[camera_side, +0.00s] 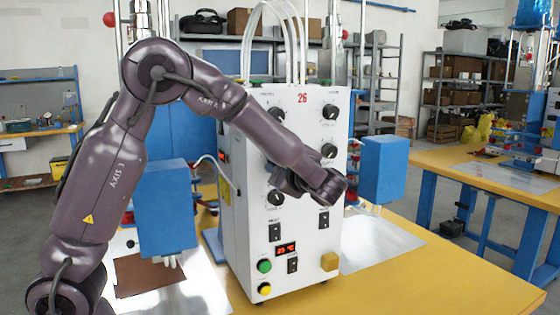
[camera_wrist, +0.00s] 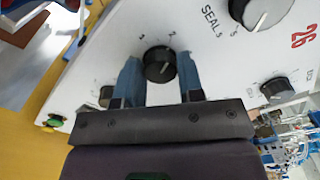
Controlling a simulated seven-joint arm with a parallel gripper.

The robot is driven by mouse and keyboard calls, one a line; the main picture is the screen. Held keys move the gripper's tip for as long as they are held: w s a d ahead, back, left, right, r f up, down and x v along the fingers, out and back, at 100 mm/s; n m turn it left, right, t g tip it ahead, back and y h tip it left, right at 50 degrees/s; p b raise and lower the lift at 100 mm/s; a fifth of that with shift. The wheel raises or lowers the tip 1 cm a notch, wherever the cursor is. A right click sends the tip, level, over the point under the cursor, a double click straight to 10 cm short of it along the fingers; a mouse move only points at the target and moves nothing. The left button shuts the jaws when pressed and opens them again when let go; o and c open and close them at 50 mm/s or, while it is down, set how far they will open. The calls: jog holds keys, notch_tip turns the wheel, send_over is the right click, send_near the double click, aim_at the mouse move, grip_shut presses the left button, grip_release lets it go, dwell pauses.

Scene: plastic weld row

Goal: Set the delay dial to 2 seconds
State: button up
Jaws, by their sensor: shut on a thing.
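A black round dial (camera_wrist: 160,66) on the white machine panel sits between the two blue-grey fingers of my gripper (camera_wrist: 161,80) in the wrist view. The fingers are shut on its sides. In the side view my gripper (camera_side: 328,189) is at the right half of the panel front and hides this dial.
A larger dial marked SEAL (camera_wrist: 262,10) and another black dial (camera_wrist: 279,89) are nearby in the wrist view. The white machine (camera_side: 300,215) carries several other dials, switches, a red display (camera_side: 286,249) and a green button (camera_side: 264,266). Blue blocks flank it on the yellow table (camera_side: 450,280).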

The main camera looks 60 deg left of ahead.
jog(key=shift+d, duration=0.1)
dwell(0.4)
jog(key=o, duration=0.9)
jog(key=d, duration=1.3)
jog(key=shift+a, duration=0.1)
